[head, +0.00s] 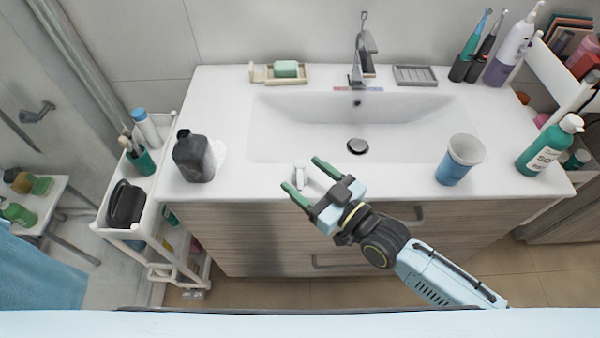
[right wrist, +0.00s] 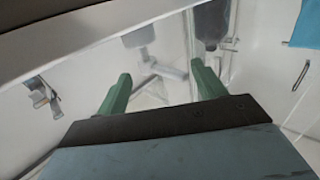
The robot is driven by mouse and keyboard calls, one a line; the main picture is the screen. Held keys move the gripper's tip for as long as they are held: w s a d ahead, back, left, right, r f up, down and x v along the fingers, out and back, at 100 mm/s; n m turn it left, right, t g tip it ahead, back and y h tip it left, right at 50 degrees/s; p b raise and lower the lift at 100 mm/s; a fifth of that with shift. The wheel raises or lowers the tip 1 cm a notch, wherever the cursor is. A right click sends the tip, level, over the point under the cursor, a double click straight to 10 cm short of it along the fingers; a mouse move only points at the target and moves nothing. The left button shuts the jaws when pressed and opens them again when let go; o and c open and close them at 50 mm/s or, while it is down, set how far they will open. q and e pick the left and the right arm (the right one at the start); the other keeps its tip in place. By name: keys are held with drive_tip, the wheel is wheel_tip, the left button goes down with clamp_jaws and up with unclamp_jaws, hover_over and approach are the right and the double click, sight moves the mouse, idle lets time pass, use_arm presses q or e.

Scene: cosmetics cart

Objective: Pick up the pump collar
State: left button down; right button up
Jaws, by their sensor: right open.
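The pump collar looks to be the small white upright piece (head: 299,174) near the front edge of the white counter, left of centre. My right gripper (head: 305,175) has its two green fingers apart, with nothing seen held. In the head view its fingertips lie on either side of the white piece; I cannot tell how far above or in front of it they are. In the right wrist view the fingers (right wrist: 160,88) are spread, and I cannot clearly pick out the collar between them. A dark grey bottle (head: 194,160) stands farther left on the counter. My left gripper is not in view.
A blue and white cup (head: 460,160) and a green bottle (head: 551,146) stand on the right of the counter (head: 330,180). The sink basin (head: 300,120) lies behind the collar. A white cart (head: 140,228) with toiletries stands at the left. Drawer fronts lie below the counter edge.

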sight(296, 167)
drive_tip(key=x, duration=0.4)
drive_tip(key=shift+w, duration=0.1)
drive_tip(key=shift+f, duration=0.1)
drive_tip(key=shift+d, duration=0.1)
clamp_jaws()
